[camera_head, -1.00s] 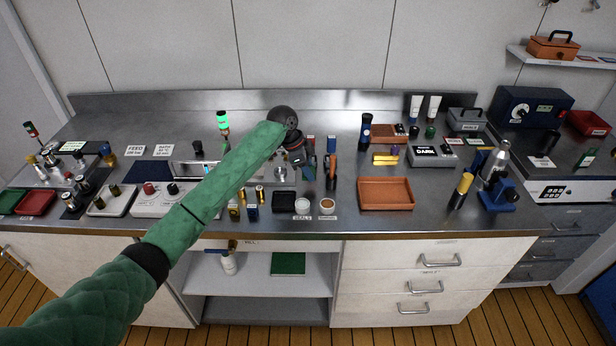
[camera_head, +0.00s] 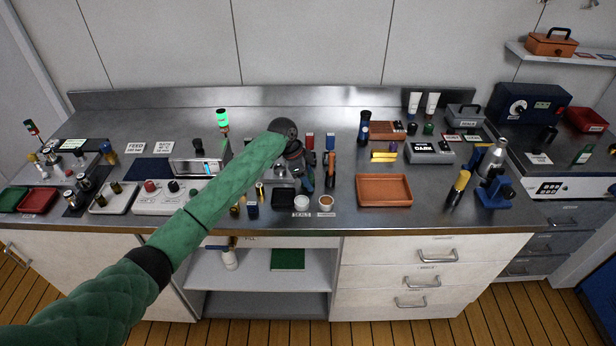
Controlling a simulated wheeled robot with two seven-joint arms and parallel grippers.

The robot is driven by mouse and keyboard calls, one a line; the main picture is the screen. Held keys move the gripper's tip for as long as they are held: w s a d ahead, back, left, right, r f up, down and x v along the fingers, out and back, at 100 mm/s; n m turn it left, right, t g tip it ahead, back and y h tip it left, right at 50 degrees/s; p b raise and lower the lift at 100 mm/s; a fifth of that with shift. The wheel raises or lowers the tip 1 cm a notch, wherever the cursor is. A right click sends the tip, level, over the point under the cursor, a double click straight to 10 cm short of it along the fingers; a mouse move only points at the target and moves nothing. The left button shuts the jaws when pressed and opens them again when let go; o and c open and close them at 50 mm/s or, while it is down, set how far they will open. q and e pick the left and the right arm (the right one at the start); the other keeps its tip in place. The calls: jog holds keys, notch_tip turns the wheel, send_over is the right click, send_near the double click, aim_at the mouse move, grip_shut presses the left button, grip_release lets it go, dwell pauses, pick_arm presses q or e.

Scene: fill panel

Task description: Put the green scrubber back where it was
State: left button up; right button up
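My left arm reaches in from the lower left across the counter. Its dark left gripper (camera_head: 297,172) points down over the middle of the counter, among small upright items. Its fingertips are small and mixed with the items behind, so I cannot tell whether it is open or holds anything. My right gripper is not in view.
An orange tray (camera_head: 384,203) lies empty right of my gripper. White and brown round cups (camera_head: 302,203) stand just in front of it. A microscope-like blue device (camera_head: 494,190) stands at the right. A green pad (camera_head: 288,259) lies on the open shelf below.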

pick_arm(q)
jog(key=shift+r, duration=0.1)
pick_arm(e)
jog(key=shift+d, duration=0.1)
pick_arm(q)
jog(key=shift+a+r, duration=0.2)
jog(key=shift+r, duration=0.25)
jog(key=b+v, duration=0.1)
jog(key=v, duration=0.2)
jog(key=shift+f+b, duration=0.1)
jog(key=shift+b, duration=0.3)
jog(key=b+v, duration=0.2)
jog(key=v, duration=0.6)
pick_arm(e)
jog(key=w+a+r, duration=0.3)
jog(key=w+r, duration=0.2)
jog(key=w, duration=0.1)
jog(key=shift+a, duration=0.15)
pick_arm(q)
jog(key=shift+d, duration=0.1)
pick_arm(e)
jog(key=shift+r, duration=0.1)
